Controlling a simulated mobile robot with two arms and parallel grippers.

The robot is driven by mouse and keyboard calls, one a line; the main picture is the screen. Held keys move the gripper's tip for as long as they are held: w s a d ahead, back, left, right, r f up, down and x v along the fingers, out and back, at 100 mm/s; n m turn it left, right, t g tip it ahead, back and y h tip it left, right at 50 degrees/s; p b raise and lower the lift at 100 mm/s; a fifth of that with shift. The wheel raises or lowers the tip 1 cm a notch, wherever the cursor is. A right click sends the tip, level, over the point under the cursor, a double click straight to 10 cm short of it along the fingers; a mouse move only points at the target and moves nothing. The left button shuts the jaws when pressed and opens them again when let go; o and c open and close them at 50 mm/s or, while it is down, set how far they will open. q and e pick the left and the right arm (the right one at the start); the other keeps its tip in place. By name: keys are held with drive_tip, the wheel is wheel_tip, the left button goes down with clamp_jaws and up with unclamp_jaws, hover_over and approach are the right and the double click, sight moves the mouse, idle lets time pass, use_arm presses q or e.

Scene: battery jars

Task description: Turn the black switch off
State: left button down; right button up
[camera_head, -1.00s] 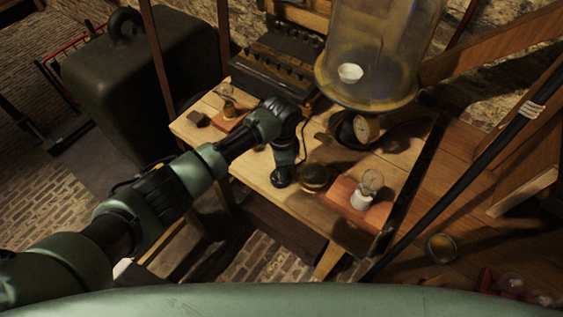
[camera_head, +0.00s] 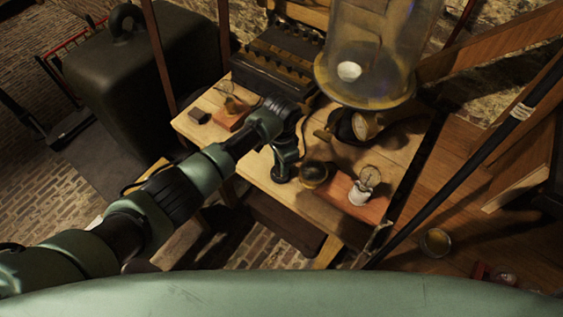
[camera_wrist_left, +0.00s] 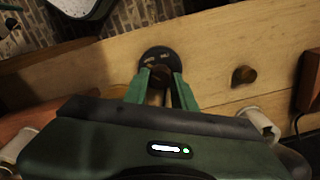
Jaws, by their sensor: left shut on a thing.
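The black switch (camera_wrist_left: 160,59) has a dark round base with a raised knob, on the pale wooden table. In the left wrist view my left gripper (camera_wrist_left: 160,88) has its two green fingers close together on the knob. In the head view the same gripper (camera_head: 281,176) points down at the table near its front edge. It covers most of the switch there, so the knob's setting cannot be read. My right gripper is not in view.
A brass-rimmed round piece (camera_head: 313,172) stands just right of my left gripper. A large glass jar (camera_head: 375,50) stands behind.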

use_arm(q)
drive_tip(key=shift+w+r, duration=0.1)
drive_tip(key=c, duration=1.1)
unclamp_jaws()
drive_tip(key=shift+c, duration=0.2)
wheel_tip(320, 180, up, 8)
drive_tip(key=shift+f+b, duration=0.15)
drive_tip(key=shift+b, duration=0.4)
